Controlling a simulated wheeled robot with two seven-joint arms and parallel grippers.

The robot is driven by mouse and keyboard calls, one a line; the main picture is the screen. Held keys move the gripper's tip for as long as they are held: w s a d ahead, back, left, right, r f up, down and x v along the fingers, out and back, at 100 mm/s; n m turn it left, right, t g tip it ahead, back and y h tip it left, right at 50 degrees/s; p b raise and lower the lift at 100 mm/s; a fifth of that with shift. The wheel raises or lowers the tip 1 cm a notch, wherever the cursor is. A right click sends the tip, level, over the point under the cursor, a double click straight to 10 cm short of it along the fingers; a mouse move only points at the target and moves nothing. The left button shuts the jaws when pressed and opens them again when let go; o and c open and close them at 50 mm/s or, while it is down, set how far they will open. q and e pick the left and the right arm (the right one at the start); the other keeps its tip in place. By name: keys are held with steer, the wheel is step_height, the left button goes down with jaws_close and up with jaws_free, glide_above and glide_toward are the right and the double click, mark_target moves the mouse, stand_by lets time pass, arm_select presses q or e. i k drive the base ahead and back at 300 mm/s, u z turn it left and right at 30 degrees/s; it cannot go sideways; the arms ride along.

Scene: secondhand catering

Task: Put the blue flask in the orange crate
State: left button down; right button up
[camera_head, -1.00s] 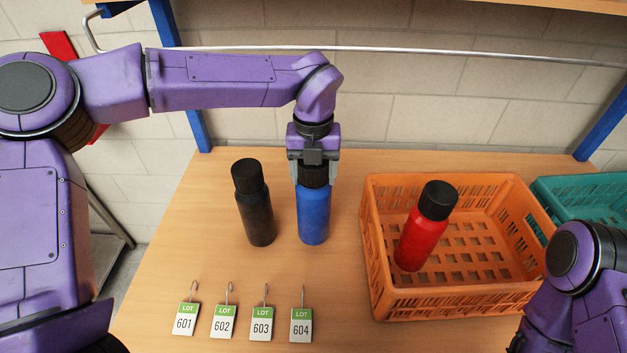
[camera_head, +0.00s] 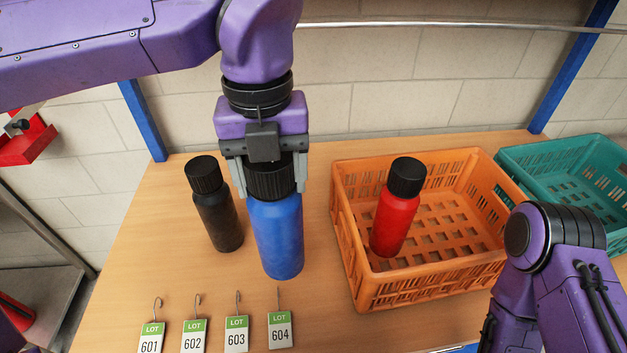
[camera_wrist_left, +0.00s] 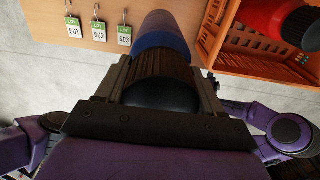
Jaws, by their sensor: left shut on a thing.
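My left gripper (camera_head: 268,178) is shut on the black cap of the blue flask (camera_head: 277,238). The flask hangs upright, appearing raised above the table, left of the orange crate. In the left wrist view the blue flask (camera_wrist_left: 163,32) extends out from between the fingers. The orange crate (camera_head: 430,283) stands on the table with a red flask (camera_head: 394,222) upright inside its left part; the right part of its floor is bare. In the left wrist view the crate (camera_wrist_left: 262,62) is at the upper right. My right arm shows at the lower right, its gripper out of sight.
A black flask (camera_head: 219,220) stands on the table (camera_head: 165,252) left of the blue one. Several lot tags (camera_head: 236,334) lie along the front. A teal crate (camera_head: 510,156) stands right of the orange crate. Blue posts (camera_head: 143,122) and a wall are behind.

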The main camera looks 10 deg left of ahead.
mark_target(451, 234)
steer(key=k, duration=1.5)
